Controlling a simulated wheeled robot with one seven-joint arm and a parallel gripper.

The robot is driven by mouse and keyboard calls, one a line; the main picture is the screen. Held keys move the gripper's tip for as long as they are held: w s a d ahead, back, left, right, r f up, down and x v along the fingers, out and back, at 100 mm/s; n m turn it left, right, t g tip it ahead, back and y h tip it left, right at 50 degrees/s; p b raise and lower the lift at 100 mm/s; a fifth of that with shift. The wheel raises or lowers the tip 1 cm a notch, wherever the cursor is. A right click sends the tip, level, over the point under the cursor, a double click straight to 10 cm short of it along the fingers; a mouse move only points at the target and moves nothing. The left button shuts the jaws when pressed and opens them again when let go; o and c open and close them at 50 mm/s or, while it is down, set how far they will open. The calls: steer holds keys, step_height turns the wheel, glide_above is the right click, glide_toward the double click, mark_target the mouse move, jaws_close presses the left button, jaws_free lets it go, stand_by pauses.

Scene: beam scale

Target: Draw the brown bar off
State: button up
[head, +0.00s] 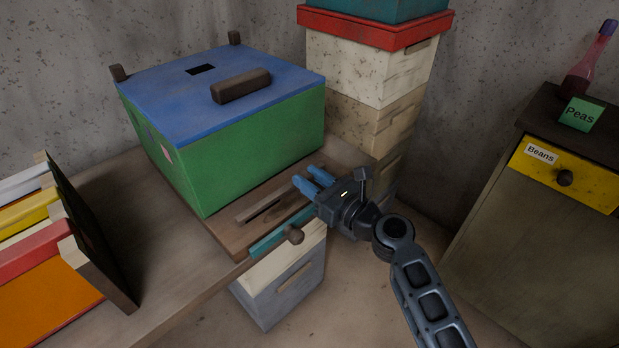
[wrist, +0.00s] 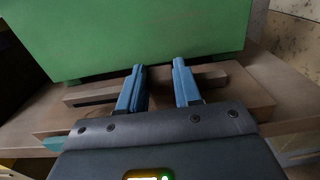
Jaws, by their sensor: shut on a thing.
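The brown bar (head: 262,208) lies on the wooden base board (head: 225,238) along the front foot of the green box (head: 255,150). In the wrist view the bar (wrist: 95,94) shows on the left of the fingers, and a brown length shows on their right. My gripper (head: 308,183) is at the bar's right part in the head view, low over the board. In the wrist view my gripper (wrist: 159,85) has its blue fingers well apart, shut on the bar. The exact contact is hidden by the fingers.
The box has a blue lid (head: 165,100) with a brown block handle (head: 240,86). Pale stacked boxes (head: 370,70) stand behind; books (head: 40,240) stand left, a cabinet (head: 545,225) right.

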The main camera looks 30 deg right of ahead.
step_height(320, 180, up, 8)
steer(key=p, duration=0.8)
stand_by(0.7)
stand_by(0.4)
